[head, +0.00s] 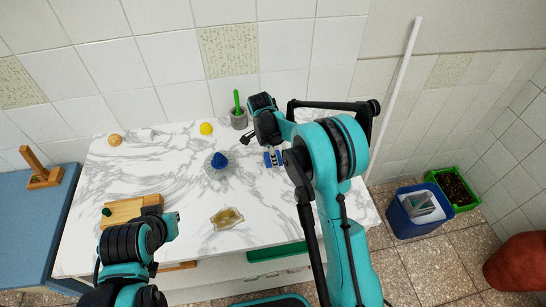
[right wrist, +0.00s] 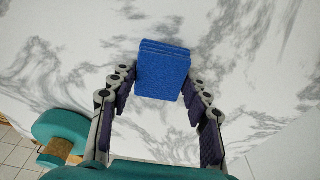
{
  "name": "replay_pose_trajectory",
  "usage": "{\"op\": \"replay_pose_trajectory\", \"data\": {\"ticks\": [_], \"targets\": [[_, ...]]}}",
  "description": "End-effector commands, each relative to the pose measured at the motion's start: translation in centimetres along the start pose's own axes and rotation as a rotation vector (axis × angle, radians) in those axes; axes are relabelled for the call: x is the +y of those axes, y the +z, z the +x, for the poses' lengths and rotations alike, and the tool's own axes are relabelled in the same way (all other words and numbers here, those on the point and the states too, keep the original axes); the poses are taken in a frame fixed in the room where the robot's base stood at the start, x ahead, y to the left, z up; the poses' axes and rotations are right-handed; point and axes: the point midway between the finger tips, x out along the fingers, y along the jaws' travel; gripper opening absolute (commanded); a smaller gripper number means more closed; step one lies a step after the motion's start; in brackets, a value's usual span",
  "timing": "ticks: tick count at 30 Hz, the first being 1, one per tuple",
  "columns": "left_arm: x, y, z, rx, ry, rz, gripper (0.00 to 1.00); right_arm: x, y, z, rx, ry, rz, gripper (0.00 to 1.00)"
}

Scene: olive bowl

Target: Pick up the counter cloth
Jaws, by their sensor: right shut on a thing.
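The counter cloth, a folded blue stack of layers, shows in the right wrist view (right wrist: 163,70) between the two fingers of my right gripper (right wrist: 158,78). The fingers press on its left and right sides, so the gripper is shut on it. In the head view the cloth (head: 268,159) is a small blue patch beside my right gripper (head: 274,157), over the right part of the marble counter. Whether it touches the counter is unclear. My left arm is at the lower left in the head view; its gripper (head: 174,226) is too small and side-on to read.
On the marble counter (head: 180,180) are a blue item in a clear dish (head: 219,160), a yellowish dish (head: 227,218), a wooden board (head: 130,208), a yellow ball (head: 206,128), an orange-brown ball (head: 114,140) and a grey pot (head: 239,119). Bins (head: 418,210) stand on the floor right.

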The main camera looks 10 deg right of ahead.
Motion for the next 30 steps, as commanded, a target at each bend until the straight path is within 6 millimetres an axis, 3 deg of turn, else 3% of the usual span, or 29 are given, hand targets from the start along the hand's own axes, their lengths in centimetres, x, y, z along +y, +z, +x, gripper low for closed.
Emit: {"op": "replay_pose_trajectory", "data": {"ticks": [5,11,21,30], "targets": [[0.0,-0.2,-0.3,0.000,0.000,0.000,0.00,0.0,-0.1,-1.1,0.000,0.000,0.000,0.19],[0.0,-0.8,-1.1,0.000,0.000,0.000,0.00,0.0,-0.6,-4.3,0.000,0.000,0.000,0.19],[0.0,-1.6,-2.2,0.000,0.000,0.000,0.00,7.2,-4.3,-8.3,0.000,0.000,0.001,0.19],[0.0,-1.9,-2.7,0.000,0.000,0.000,0.00,10.5,-5.9,-10.1,0.000,0.000,0.000,0.19]]}}
